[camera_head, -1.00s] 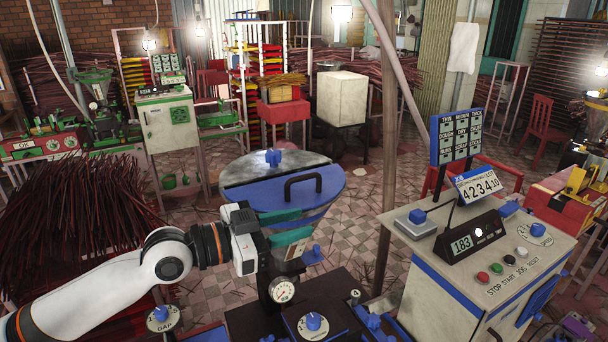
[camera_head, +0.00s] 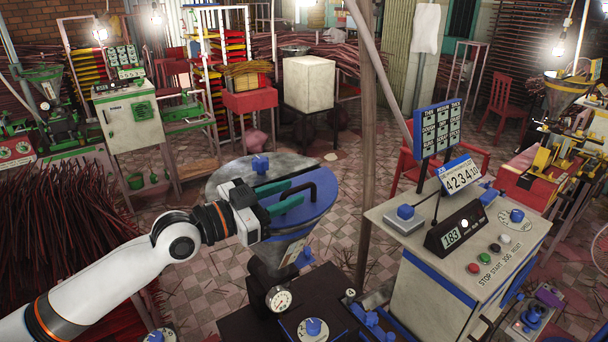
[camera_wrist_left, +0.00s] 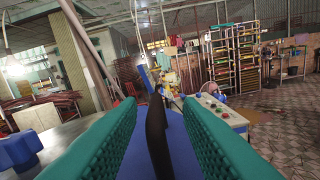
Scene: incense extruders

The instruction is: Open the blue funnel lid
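The funnel's blue lid (camera_head: 318,208) covers the near half of the funnel top, and it looks closed and flat. The other half of the top is grey metal (camera_head: 228,181) with a blue knob (camera_head: 260,163). A black arched handle (camera_head: 313,188) stands on the blue lid, partly hidden by my fingers. My left gripper (camera_head: 297,193) is over the lid with its two green fingers apart. In the left wrist view the dark handle (camera_wrist_left: 156,130) stands between the fingers, with gaps on both sides, above the blue lid (camera_wrist_left: 183,155). My right gripper is not in view.
A control console (camera_head: 440,258) with displays and buttons stands to the right of the funnel. A pressure gauge (camera_head: 279,299) and a numbered dial (camera_head: 313,328) are below it. A wooden post (camera_head: 368,150) rises behind. Bundles of dark red sticks (camera_head: 65,240) lie at left.

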